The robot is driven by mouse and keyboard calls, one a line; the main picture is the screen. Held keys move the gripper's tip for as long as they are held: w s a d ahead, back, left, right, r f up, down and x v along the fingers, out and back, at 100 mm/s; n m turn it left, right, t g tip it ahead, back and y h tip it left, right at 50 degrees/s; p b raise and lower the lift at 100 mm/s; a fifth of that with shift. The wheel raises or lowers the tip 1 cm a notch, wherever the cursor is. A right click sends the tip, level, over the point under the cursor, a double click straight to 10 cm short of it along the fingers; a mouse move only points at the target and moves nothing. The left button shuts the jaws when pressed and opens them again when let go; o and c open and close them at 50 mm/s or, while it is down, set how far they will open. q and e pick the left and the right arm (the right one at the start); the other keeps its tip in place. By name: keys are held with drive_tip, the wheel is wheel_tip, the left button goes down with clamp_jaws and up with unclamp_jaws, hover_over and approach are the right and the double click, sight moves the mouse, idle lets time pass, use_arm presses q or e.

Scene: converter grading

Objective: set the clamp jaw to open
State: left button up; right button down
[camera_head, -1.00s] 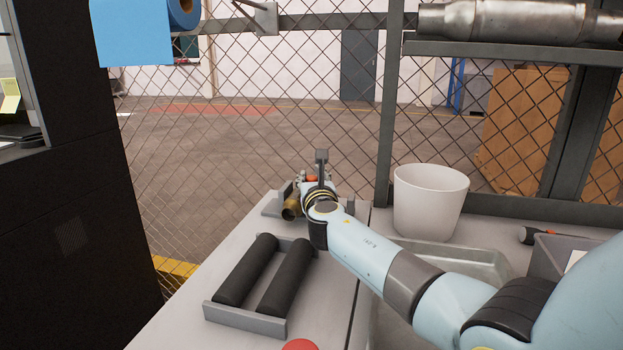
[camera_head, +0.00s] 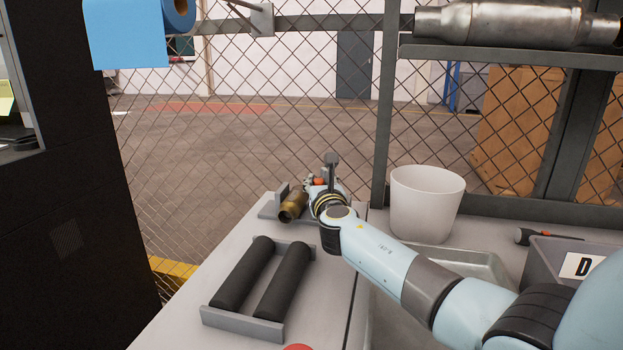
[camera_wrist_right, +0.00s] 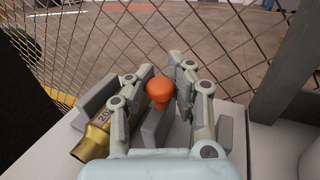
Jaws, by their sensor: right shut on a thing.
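The clamp (camera_head: 269,212) is a grey block fixture at the far end of the bench. A brass cylinder (camera_head: 294,204) lies in it, and this also shows in the right wrist view (camera_wrist_right: 91,142), marked "20". An orange knob (camera_wrist_right: 159,91) stands at the clamp, and a bit of it shows in the head view (camera_head: 318,182). My right gripper (camera_wrist_right: 166,88) is shut on the orange knob, with one finger on each side. In the head view my wrist hides much of the gripper and the clamp's right side. My left gripper is not in view.
A two-roller cradle (camera_head: 243,321) sits on the bench in front of the clamp. A white bucket (camera_head: 427,205), a shallow metal tray (camera_head: 482,265) and a grey bin (camera_head: 545,256) marked "D" are on the right. A mesh fence (camera_head: 230,130) stands behind the bench.

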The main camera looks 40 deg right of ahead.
drive_tip(key=c, duration=1.6)
unclamp_jaws()
drive_tip(key=shift+s+a+f, duration=0.1)
drive_tip(key=shift+s+f, duration=0.1)
drive_tip(key=shift+f, duration=0.2)
drive_tip(key=shift+c, duration=0.2)
drive_tip(key=o, duration=0.5)
drive_tip(key=shift+s+r, duration=0.25)
drive_tip(key=shift+o, duration=0.2)
drive_tip(key=shift+w, duration=0.1)
drive_tip(key=v, duration=1.2)
